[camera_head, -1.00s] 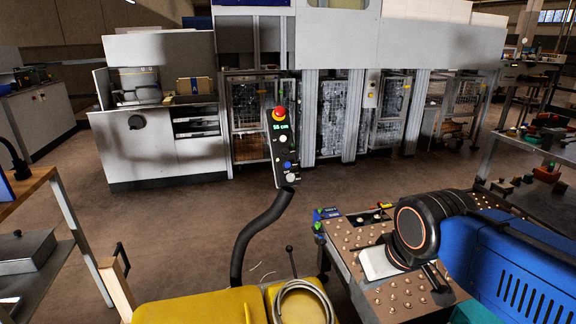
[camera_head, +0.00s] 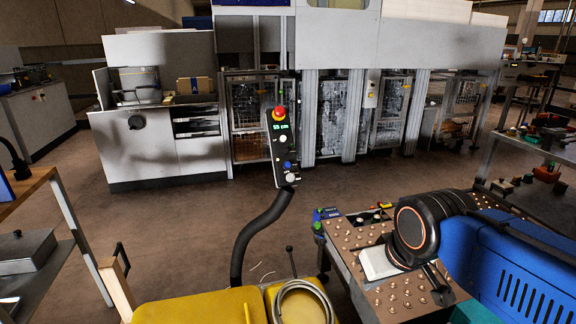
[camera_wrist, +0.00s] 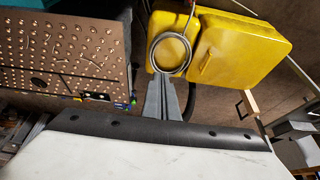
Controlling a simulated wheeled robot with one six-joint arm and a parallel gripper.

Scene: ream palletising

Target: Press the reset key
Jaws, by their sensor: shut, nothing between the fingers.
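A dark control panel (camera_head: 282,148) stands on a curved black post in the head view. No lettering is readable, so I cannot tell which is the reset key. My gripper (camera_wrist: 170,84) shows in the wrist view as two grey fingers together, empty, pointing toward the yellow surface and coiled cable. In the head view my arm is at the right, well apart from the panel; the fingertips cannot be made out there.
A studded metal table (camera_head: 375,240) lies under my arm. A yellow cover (camera_head: 200,306) with a coiled cable (camera_head: 303,302) is in front, with a small lever beside it. A wooden-topped bench (camera_head: 28,184) stands left. Grey machines stand behind, across open floor.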

